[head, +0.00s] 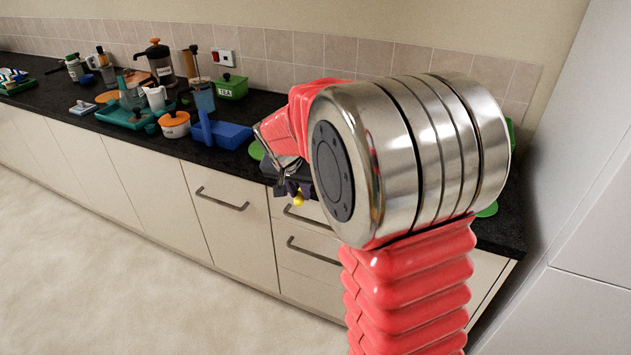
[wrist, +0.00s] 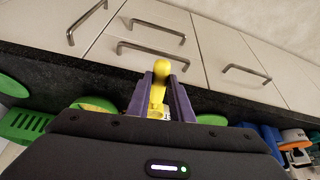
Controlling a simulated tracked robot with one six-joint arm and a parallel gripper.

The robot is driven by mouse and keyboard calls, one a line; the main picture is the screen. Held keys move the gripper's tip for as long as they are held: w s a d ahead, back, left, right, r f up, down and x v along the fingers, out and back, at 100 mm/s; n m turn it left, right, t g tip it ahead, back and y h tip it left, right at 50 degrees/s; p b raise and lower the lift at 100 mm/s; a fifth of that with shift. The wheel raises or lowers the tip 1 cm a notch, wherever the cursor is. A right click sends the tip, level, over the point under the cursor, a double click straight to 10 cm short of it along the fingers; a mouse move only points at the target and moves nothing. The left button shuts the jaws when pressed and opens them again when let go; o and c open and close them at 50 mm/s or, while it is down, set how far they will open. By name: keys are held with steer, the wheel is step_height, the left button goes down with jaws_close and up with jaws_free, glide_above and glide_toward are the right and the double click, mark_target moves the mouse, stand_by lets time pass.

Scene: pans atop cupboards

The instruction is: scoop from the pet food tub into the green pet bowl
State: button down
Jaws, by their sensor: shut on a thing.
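My gripper (wrist: 162,88), with purple fingers, is shut on a yellow scoop-like tool (wrist: 170,66); its rounded yellow end sticks out past the fingertips. In the head view my gripper (head: 292,188) hangs in front of the counter edge above the drawers, and a yellow tip (head: 299,199) shows below it. More yellow shows behind the fingers in the wrist view, partly hidden by my gripper body. I cannot pick out the pet food tub or tell which green thing is the green pet bowl; my arm hides much of the right counter.
A green disc (head: 256,151) lies near my gripper. The black counter (head: 60,108) to the left is crowded: a blue tray (head: 222,134), an orange pot (head: 174,125), a green tea box (head: 232,87). A green slotted thing (wrist: 22,126) is at left. Floor (head: 90,270) is clear.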

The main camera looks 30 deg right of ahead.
steer(key=a+f+n+y, duration=0.1)
steer(key=a+f+n, duration=0.3)
steer(key=a, duration=0.3)
steer(key=a+f+n+t+y, duration=0.1)
steer(key=a+f+n+y, duration=0.1)
steer(key=a+f+n, duration=0.2)
steer(key=s+a, duration=0.1)
steer(key=a, duration=0.2)
steer(key=shift+n, duration=0.4)
steer(key=shift+d, duration=0.15)
